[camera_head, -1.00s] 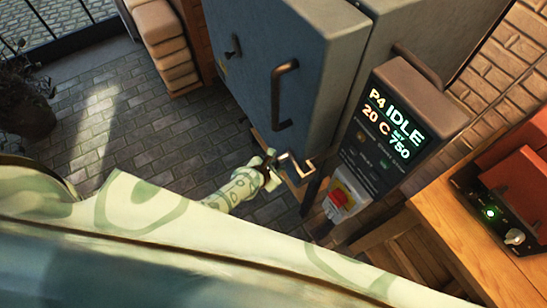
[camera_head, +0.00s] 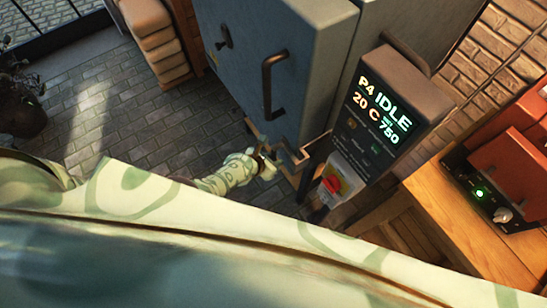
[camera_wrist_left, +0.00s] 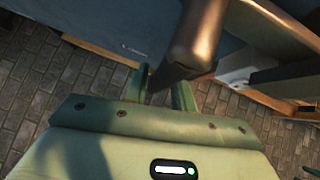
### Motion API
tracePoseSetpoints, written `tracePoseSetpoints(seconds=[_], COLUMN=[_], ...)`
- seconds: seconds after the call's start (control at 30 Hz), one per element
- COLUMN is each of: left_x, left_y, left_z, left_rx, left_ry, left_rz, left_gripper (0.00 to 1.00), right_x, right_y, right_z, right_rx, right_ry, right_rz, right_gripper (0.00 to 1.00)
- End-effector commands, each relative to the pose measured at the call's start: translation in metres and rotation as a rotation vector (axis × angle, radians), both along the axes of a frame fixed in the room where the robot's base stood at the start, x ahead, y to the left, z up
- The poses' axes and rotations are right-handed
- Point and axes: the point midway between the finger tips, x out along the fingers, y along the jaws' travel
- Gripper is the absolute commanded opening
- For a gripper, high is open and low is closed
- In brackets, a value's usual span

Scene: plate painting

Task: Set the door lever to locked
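The kiln door (camera_head: 240,75) is a blue-grey panel that looks shut. The door lever (camera_head: 285,153) is a bronze bar at the door's lower edge. In the left wrist view the lever (camera_wrist_left: 197,45) reaches in from the upper right, its end between my green fingers. My left gripper (camera_head: 266,160) is at the lever in the head view; its narrow finger gap (camera_wrist_left: 162,92) looks filled by the bar, so it appears shut on it. The fingertips are partly hidden behind the lever. Any lock marking is not readable. My right gripper is not in view.
A dark door handle (camera_head: 271,85) stands out above the lever. The control box (camera_head: 385,105) reads IDLE, with a red and yellow switch (camera_head: 337,182) below. A wooden table (camera_head: 455,215) with an orange-red device (camera_head: 510,165) is at right. Brick floor (camera_head: 150,125) is open at left.

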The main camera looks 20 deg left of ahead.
Motion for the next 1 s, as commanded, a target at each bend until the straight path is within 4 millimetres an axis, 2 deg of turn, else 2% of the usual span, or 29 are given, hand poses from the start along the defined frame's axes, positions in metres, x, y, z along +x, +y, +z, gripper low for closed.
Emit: tracePoseSetpoints(seconds=[0.3, 0.43, 0.57, 0.8, 1.0], left_x=[0.000, -0.004, -0.017, -0.056, -0.085], left_y=[0.001, 0.003, 0.010, 0.030, 0.045], left_z=[0.001, 0.008, 0.027, 0.073, 0.103], left_rx=[0.003, 0.003, 0.003, 0.005, 0.004], left_ry=[-0.001, -0.003, -0.002, 0.000, -0.001], left_rz=[-0.001, 0.000, -0.001, 0.000, -0.002], left_gripper=[0.40, 0.40, 0.40, 0.40, 0.40], right_x=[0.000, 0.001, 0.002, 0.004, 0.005], right_y=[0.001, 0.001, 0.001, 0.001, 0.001], right_z=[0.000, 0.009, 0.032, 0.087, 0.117], right_rx=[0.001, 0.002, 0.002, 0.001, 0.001], right_ry=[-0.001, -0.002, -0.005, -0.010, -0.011], right_rz=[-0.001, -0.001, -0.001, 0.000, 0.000], right_gripper=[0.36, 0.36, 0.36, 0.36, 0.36])
